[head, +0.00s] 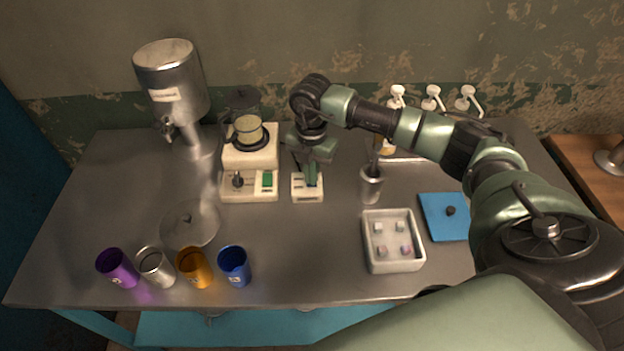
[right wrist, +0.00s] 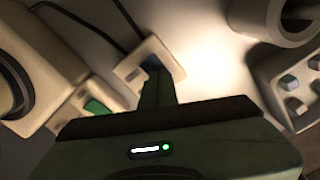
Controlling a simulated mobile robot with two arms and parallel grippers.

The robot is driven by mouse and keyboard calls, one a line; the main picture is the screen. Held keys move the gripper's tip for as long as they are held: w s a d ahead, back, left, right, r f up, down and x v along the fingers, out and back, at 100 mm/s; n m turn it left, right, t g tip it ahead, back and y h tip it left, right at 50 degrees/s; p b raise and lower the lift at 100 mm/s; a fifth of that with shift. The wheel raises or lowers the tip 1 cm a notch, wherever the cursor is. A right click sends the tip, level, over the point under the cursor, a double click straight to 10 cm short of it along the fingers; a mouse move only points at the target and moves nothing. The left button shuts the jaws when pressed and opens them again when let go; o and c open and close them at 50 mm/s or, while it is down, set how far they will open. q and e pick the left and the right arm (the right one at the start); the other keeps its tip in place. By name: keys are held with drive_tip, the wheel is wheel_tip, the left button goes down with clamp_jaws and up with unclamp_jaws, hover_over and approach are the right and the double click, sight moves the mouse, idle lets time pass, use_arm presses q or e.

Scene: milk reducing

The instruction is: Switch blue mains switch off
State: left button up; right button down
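The mains switch box (head: 307,192) is a small cream block on the table, just right of the hot plate unit. My right gripper (head: 312,180) points down at it, with its fingertips at the box's top. In the right wrist view the box (right wrist: 131,70) lies at the fingertips (right wrist: 155,68), and a small patch of blue shows right at them. The fingers cover most of the blue switch, so its position cannot be told. The fingers look close together, with no clear gap between them. My left gripper is not in view.
A cream hot plate unit (head: 250,186) with a green switch (head: 267,179) carries a small pot (head: 248,129). Several coloured cups, including a blue one (head: 234,265), line the front left.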

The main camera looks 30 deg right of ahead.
drive_tip(key=shift+s+f, duration=0.1)
drive_tip(key=shift+f, duration=0.15)
drive_tip(key=shift+r+p, duration=0.5)
drive_tip(key=shift+r, duration=0.25)
drive_tip(key=shift+r+p, duration=1.85)
drive_tip(key=shift+r, duration=0.95)
drive_tip(key=shift+f, duration=0.1)
